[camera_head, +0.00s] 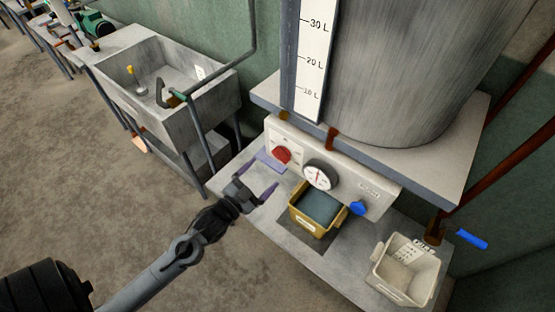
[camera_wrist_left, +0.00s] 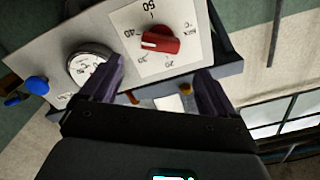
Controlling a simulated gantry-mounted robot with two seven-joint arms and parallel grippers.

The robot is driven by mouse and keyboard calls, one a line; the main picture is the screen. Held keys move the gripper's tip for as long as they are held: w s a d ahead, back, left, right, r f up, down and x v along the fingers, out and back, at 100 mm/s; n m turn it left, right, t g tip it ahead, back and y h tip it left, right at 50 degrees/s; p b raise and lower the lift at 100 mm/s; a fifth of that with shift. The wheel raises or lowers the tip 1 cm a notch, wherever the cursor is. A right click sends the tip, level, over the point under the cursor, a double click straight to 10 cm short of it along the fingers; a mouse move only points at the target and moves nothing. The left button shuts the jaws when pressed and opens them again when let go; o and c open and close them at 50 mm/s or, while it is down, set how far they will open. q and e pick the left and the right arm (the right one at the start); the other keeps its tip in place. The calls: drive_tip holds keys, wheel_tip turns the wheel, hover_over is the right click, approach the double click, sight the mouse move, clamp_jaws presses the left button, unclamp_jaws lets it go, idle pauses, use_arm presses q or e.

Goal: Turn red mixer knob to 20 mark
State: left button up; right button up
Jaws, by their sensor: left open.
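The red mixer knob (camera_head: 281,155) sits on the left part of the white control panel (camera_head: 352,184), below the large grey tank. My right gripper is not in view.
A round gauge (camera_head: 320,175) and a blue knob (camera_head: 357,208) are on the panel right of the red knob. A tan bin (camera_head: 306,222) and a white bin (camera_head: 380,268) stand on the shelf below. A sink (camera_head: 182,110) is at the left.

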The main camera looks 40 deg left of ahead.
sight(279, 158)
use_arm(q)
drive_tip(key=w, duration=0.8)
drive_tip(key=shift+w+a, duration=0.15)
drive_tip(key=shift+c, duration=0.4)
drive_tip(key=c, duration=1)
